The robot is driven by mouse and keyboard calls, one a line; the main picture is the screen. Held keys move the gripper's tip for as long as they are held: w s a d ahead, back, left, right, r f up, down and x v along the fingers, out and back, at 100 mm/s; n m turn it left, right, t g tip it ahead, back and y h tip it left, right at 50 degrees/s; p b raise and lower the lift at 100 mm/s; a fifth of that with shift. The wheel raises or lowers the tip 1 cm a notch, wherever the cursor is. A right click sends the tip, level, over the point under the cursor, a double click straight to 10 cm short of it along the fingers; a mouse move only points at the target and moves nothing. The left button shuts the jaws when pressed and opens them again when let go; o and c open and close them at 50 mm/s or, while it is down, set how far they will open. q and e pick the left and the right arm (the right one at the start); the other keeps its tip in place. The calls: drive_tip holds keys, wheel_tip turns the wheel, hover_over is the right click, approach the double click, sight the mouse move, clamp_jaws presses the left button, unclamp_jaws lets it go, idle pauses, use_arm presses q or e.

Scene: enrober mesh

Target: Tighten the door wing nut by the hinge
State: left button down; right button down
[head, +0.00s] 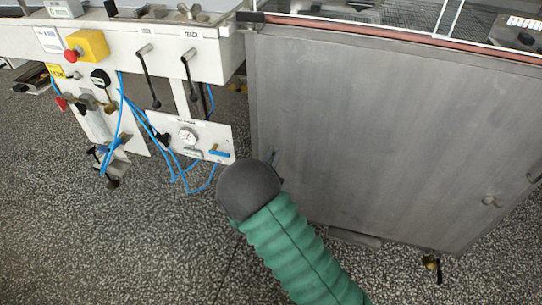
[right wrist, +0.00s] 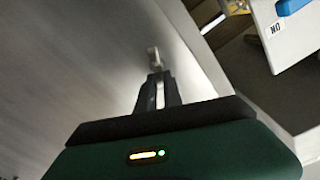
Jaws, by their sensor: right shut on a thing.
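The door (head: 390,130) is a large grey metal panel in the head view, and it fills the left of the right wrist view (right wrist: 70,60). My right gripper (right wrist: 155,80) is shut on the wing nut (right wrist: 153,57), a small pale metal piece standing out from the door near its edge. In the head view my dark wrist and green sleeve cover most of that gripper, at the door's lower left edge. Another small metal fastener (head: 490,201) sits at the door's lower right. I cannot make out the hinge clearly. My left gripper is out of view.
Left of the door is a white control panel (head: 150,60) with levers, a yellow emergency-stop box (head: 88,46), a gauge (head: 187,135) and loose blue hoses (head: 125,110). A brass valve (head: 432,264) hangs below the door. The speckled floor (head: 100,250) in front is clear.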

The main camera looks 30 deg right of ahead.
drive_tip(key=shift+s+f+m+b, duration=0.1)
drive_tip(key=shift+f+m+b, duration=0.25)
drive_tip(key=shift+m+b, duration=1.3)
drive_tip(key=shift+s+f+m+b, duration=0.1)
drive_tip(key=shift+f+m+b, duration=0.45)
drive_tip(key=shift+m, duration=2)
drive_tip(key=shift+s+f+m+b, duration=0.15)
drive_tip(key=shift+m+b, duration=1.2)
drive_tip(key=shift+m, duration=0.75)
drive_tip(key=shift+w, duration=0.1)
drive_tip(key=c, duration=1.5)
unclamp_jaws()
drive_tip(key=shift+d, duration=0.1)
drive_tip(key=shift+r, duration=0.1)
